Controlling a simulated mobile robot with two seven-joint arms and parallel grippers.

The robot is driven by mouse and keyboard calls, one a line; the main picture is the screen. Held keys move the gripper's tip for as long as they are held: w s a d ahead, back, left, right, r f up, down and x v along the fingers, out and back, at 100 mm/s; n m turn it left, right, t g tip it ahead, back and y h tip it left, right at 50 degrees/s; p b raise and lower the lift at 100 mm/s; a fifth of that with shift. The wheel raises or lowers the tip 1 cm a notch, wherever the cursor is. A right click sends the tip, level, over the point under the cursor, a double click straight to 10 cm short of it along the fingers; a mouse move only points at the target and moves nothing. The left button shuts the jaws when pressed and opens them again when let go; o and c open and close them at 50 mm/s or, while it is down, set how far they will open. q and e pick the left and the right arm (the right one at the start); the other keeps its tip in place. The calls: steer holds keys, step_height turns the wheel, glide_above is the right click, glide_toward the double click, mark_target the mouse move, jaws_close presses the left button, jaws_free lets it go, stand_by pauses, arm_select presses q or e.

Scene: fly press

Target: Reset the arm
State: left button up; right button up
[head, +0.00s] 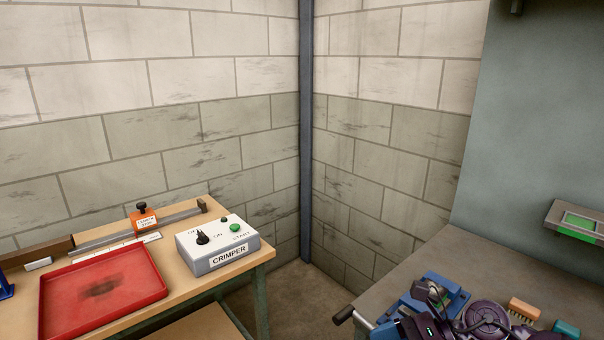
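A dark bar end with a black grip (343,315) sticks out past the left edge of the grey bench at the lower right; whether it belongs to a press arm I cannot tell. No whole fly press is recognisable in view. My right arm (485,314), dark purple, folds in at the bottom right over the grey bench. Its small green light shows, but its fingers cannot be made out against the blue fixture (440,294) beside it. My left gripper is not in view.
A wooden bench at left holds a red tray (60,321), a grey crimper box (218,246) and an orange stop (144,217) on a rail. Block walls stand behind.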

steer(key=s+d+f+n+t+h, duration=0.1)
steer(key=d+f+n+t+h, duration=0.3)
steer(key=n+t, duration=0.95)
steer(key=d+f+n+t+h, duration=0.3)
steer(key=d+f+n+t, duration=0.15)
steer(key=n, duration=1.75)
steer(key=s+d+f+m+g+h, duration=0.2)
steer(key=s+f+m+h, duration=0.1)
steer(key=s+f+m, duration=0.2)
steer(key=s+d+f+m+g+h, duration=0.2)
steer(key=s+f+m, duration=0.4)
steer(key=m, duration=0.4)
steer(key=shift+s+d+f+g+h, duration=0.35)
steer(key=shift+f+g+h, duration=0.35)
steer(key=shift+f+h, duration=0.2)
steer(key=shift+m, duration=0.35)
